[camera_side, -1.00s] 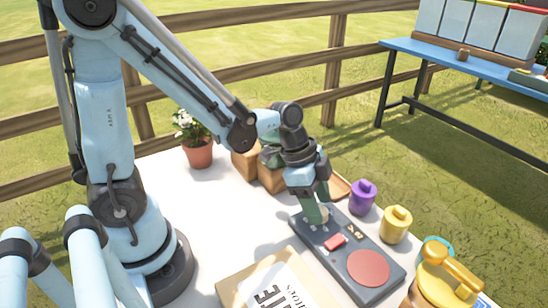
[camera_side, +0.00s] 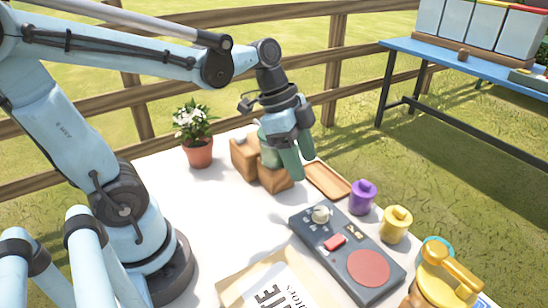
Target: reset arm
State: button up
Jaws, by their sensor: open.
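My gripper (camera_side: 294,165) is above the table, near the wooden blocks and the wooden tray, with its fingers pointing down. It is open and I see nothing held in it. The dark control panel (camera_side: 312,246) lies on the white table (camera_side: 215,225), in front of my gripper and apart from it. The panel carries a pale knob (camera_side: 321,214), a small red button (camera_side: 335,242) and a large round red pad (camera_side: 369,267). My gripper hides part of the wooden blocks (camera_side: 244,157).
A potted white flower (camera_side: 198,153) stands at the table's back left. A purple weight (camera_side: 362,196), a yellow weight (camera_side: 396,225) and a yellow-lidded jug (camera_side: 445,283) stand on the right. A wooden tray (camera_side: 328,181) lies behind the panel. A paper (camera_side: 270,285) lies in front.

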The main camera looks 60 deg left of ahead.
dwell(0.4)
jog(key=a+n+t+y, duration=0.1)
jog(key=n, duration=0.2)
jog(key=s+a+n+t+y, duration=0.1)
jog(key=n+t, duration=0.1)
jog(key=n, duration=0.2)
jog(key=s+a+n+t+y, duration=0.1)
jog(key=n, duration=0.3)
jog(key=shift+f+t+y, duration=0.2)
jog(key=shift+t+y, duration=0.1)
